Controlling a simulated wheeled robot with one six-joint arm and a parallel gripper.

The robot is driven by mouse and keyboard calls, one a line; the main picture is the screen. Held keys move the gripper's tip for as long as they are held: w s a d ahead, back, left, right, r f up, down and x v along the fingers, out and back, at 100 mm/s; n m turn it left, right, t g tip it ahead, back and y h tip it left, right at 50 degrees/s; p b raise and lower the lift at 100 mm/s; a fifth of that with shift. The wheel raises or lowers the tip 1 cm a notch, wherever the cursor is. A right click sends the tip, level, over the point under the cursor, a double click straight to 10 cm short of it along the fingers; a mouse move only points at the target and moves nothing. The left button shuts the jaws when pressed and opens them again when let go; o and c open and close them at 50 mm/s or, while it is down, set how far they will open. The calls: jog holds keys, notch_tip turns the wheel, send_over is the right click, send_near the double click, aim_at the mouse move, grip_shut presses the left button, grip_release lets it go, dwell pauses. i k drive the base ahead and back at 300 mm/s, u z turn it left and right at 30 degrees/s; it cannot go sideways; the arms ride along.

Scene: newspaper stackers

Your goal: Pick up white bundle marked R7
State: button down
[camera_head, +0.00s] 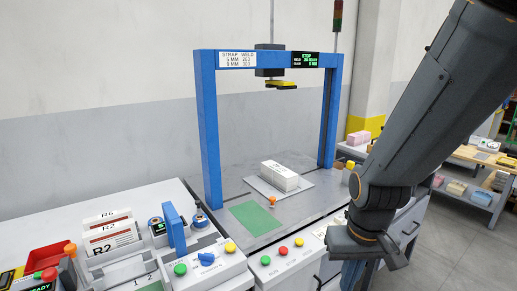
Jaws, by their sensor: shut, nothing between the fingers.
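A white bundle (279,175) lies on a light grey plate on the metal table, under the blue strapping arch. I cannot read a mark on it. Two more white bundles stand in a rack at the left, one marked R2 (108,245) and one behind it marked R6 (107,219). No mark R7 is legible anywhere. My arm comes down from the upper right, its wrist in front of the table's right end and apart from all the bundles.
The blue arch (209,130) spans the metal table (235,185), with a yellow-black head hanging from it. A green mat (255,218) and a small orange peg (272,201) are in front of the bundle. A red tray (47,260) is far left. Shelves with parcels stand right.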

aim_at(285, 179)
jog(key=z, duration=0.35)
jog(key=k, duration=0.45)
jog(key=z, duration=1.3)
jog(key=i, duration=1.2)
jog(key=u, duration=0.95)
jog(key=i, duration=0.7)
jog(key=u, duration=1)
jog(key=i, duration=0.6)
